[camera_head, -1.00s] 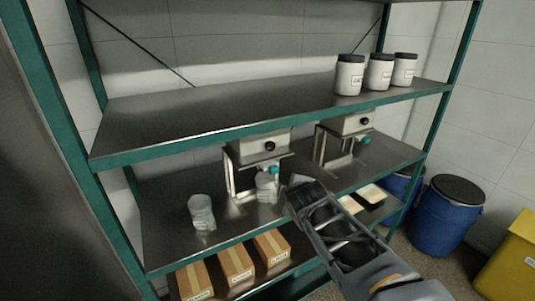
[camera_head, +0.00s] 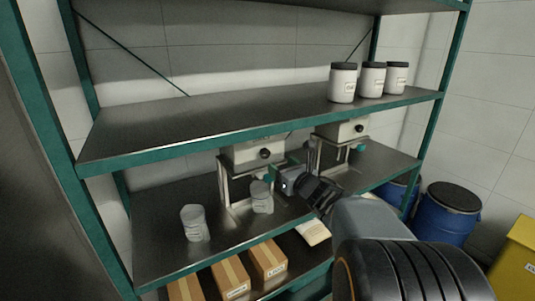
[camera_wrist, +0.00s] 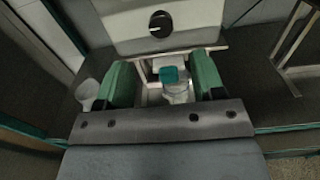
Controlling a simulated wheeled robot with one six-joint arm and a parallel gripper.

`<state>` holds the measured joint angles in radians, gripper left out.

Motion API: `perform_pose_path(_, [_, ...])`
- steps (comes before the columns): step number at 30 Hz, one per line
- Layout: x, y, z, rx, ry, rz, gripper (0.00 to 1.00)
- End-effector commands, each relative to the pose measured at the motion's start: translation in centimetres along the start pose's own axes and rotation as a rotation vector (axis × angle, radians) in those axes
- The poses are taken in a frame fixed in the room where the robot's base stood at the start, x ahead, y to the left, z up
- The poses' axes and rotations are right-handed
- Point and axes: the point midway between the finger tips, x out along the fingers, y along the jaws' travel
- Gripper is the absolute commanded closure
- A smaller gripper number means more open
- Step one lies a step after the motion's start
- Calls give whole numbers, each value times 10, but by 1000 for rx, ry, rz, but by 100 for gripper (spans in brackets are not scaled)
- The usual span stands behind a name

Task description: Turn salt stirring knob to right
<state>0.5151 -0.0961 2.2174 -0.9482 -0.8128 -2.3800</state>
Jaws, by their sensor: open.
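Two stirring machines stand on the middle shelf. The left machine (camera_head: 252,155) has a black knob (camera_head: 265,154) on its white head, and the knob also shows in the wrist view (camera_wrist: 160,24) at the top centre. The right machine (camera_head: 341,130) has a black knob (camera_head: 359,127) too. I cannot tell which one is for salt. My gripper (camera_head: 282,178) is at the left machine, just below and right of its knob. In the wrist view my gripper (camera_wrist: 166,84) is open, with green fingers apart and a teal part (camera_wrist: 171,75) seen between them. The gripper does not touch the knob.
A clear beaker (camera_head: 194,223) stands at left on the middle shelf, and another (camera_head: 262,197) stands under the left machine. White jars (camera_head: 343,83) stand on the shelf above. Cardboard boxes (camera_head: 231,278) sit below. A blue drum (camera_head: 448,212) stands right of the rack.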

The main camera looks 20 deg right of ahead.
Motion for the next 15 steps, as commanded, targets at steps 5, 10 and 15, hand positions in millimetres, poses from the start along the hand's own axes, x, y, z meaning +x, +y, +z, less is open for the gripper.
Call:
perform_pose_path(5, [36, 1, 2, 4, 4, 3, 38])
perform_pose_path(10, [63, 0, 2, 3, 3, 0, 38])
perform_pose_path(15, [81, 0, 1, 3, 2, 0, 38])
